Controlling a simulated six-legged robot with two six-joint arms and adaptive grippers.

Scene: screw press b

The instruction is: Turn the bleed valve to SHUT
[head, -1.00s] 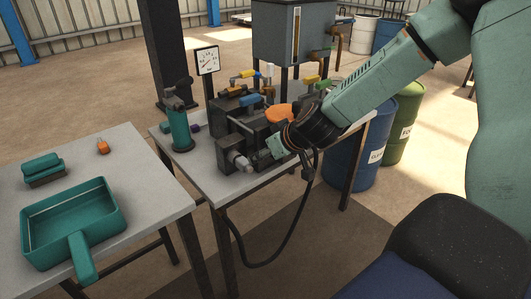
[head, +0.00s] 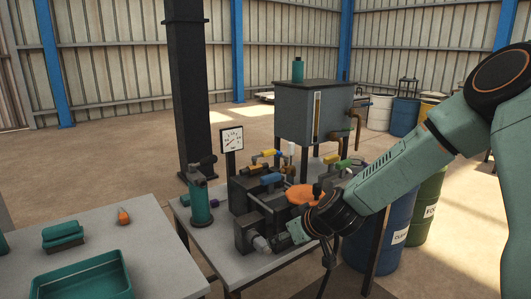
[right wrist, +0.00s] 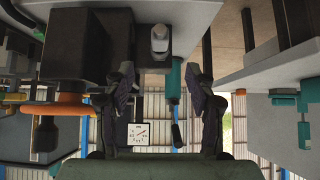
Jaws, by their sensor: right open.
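The bleed valve is not clearly identifiable by a label. A light grey round fitting (head: 262,244) sticks out of a dark block (head: 245,232) at the front of the press bench; it may be the valve. In the right wrist view, which looks upside down, a grey fitting (right wrist: 159,40) lies above and between the fingers. My right gripper (head: 288,233) is beside this fitting in the head view. In the wrist view the right gripper (right wrist: 162,92) has its fingers wide apart with nothing held. My left gripper is not in view.
An orange handwheel (head: 303,194) sits just behind my right gripper. A side table (head: 160,270) at left holds a teal tray (head: 85,278). Blue drums are at right.

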